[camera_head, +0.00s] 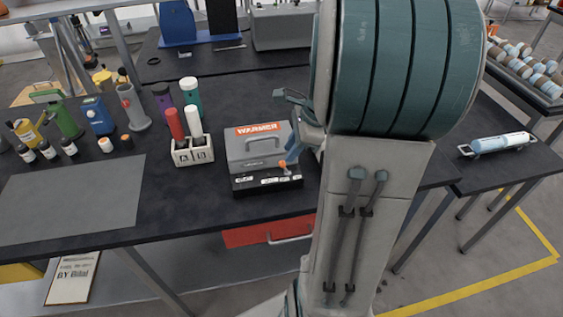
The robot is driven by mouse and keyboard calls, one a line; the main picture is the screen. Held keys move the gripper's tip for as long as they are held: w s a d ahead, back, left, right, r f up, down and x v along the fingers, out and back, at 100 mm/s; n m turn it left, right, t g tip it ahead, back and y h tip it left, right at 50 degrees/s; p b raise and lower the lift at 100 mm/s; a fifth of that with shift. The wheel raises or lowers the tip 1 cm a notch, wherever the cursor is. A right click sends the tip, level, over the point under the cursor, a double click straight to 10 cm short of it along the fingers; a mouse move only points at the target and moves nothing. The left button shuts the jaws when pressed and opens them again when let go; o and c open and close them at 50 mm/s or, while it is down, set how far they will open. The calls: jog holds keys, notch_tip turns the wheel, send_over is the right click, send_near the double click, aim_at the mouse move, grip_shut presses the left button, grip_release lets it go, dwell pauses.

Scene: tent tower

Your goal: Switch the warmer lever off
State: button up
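The warmer (258,149) is a grey box with an orange "WARMER" label and a handle on its lid, standing on the dark table. Its lever (283,166) has an orange knob and rises from the dark front panel at the right. My gripper (286,126) is over the right side of the warmer, with its two fingers spread apart and nothing seen between them. The lower finger shows right beside the orange knob; I cannot tell whether they touch. My arm hides the warmer's right edge and part of the gripper.
A white rack (193,151) marked A and B holds red and white tubes left of the warmer. Several bottles stand farther left, behind a grey mat (72,205). A red drawer (268,232) is below the table edge.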

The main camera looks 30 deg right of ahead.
aim_at(283, 162)
jog(key=x, duration=0.6)
jog(key=shift+a+f, duration=0.1)
jog(key=shift+f, duration=0.15)
grip_shut()
